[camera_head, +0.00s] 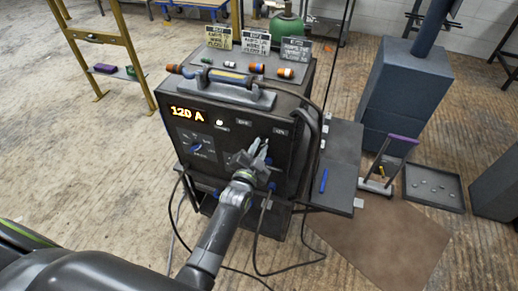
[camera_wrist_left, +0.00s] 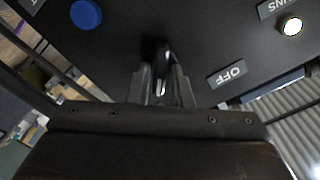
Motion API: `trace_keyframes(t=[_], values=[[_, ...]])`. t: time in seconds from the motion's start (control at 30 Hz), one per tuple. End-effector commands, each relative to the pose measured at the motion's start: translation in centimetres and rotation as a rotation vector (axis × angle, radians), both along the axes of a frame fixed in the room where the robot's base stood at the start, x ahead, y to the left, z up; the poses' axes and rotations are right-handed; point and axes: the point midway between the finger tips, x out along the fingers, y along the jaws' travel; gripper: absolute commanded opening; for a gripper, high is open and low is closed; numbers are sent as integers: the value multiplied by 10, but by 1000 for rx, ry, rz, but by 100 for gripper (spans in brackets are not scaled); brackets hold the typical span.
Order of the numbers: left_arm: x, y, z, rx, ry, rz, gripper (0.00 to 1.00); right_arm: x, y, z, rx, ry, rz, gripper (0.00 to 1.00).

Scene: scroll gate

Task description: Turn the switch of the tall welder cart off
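The welder cart (camera_head: 190,160) stands in the middle of the head view, its display lit "120 A" and a small white lamp lit beside it. My left gripper (camera_head: 258,158) is at the right part of its front panel, covering the switch there. In the left wrist view a dark switch lever (camera_wrist_left: 163,55) stands out from the black panel, between the two fingers of my left gripper (camera_wrist_left: 163,85). An OFF label (camera_wrist_left: 227,74) is right of the fingers. I cannot tell whether the fingers touch the lever. My right gripper is not in view.
Cables hang from the cart's front onto the floor. A side shelf (camera_head: 335,183) with a blue pen juts out right. A blue-grey column (camera_head: 405,90), a tray (camera_head: 433,187) and a brown mat (camera_head: 385,240) lie farther right. A yellow frame (camera_head: 95,38) stands at the left.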

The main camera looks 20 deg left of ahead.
Motion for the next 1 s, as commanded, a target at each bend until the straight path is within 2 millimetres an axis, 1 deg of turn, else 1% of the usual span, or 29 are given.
trace_keyframes(t=[0.03,0.1,0.13,0.37,0.57,0.77,1.0], values=[[0,0,0,0,0,0,12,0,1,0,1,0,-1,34],[0,0,0,0,0,0,3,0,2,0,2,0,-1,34],[0,0,0,0,0,0,0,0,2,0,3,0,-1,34],[0,0,0,-6,1,1,0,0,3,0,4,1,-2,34],[0,0,0,-60,3,0,0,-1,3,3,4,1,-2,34],[0,0,1,-185,8,0,0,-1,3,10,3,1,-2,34],[-1,1,1,-403,17,1,0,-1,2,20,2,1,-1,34]])
